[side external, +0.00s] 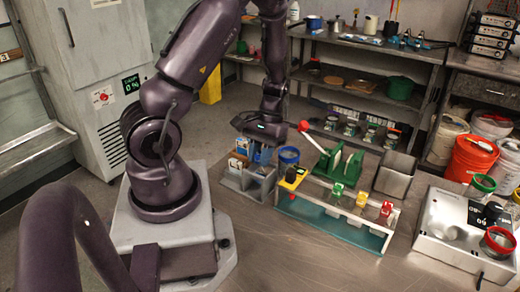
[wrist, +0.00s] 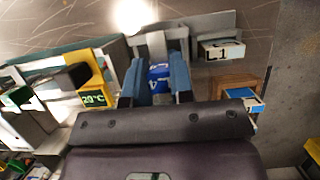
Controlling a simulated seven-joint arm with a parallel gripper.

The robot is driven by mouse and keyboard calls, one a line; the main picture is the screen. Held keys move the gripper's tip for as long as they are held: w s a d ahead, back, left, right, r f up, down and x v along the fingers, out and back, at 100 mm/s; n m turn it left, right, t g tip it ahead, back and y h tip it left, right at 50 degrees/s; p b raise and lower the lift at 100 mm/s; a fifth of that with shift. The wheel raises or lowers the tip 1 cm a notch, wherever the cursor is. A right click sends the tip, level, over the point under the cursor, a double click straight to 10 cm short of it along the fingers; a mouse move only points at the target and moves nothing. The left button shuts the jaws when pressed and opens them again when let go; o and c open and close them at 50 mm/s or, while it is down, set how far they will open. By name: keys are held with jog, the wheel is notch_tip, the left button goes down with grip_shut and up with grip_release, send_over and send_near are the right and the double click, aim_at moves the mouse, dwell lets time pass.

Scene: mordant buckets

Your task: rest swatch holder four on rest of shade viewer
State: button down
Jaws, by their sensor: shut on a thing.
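My gripper (wrist: 155,82) is shut on a blue swatch holder marked 4 (wrist: 158,72), which sits between the two blue-grey fingers in the wrist view. In the side view my gripper (side external: 262,154) points down over the grey slotted rack (side external: 232,184), and the arm partly hides the held holder. A holder marked 1 (wrist: 222,50) and a blue-and-brown holder (wrist: 243,95) stand at the rack beside the gripper. I cannot tell whether holder four is clear of its slot. A pale box with a dial and round cups (side external: 440,232) at right may be the shade viewer; its rest is not clear.
A teal-floored trough (side external: 333,229) with yellow and red clips stands right of the rack. The front of the bench is clear.

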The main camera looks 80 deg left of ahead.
jog(key=shift+f, duration=0.3)
jog(key=c, duration=0.9)
grip_release()
jog(key=v, duration=1.3)
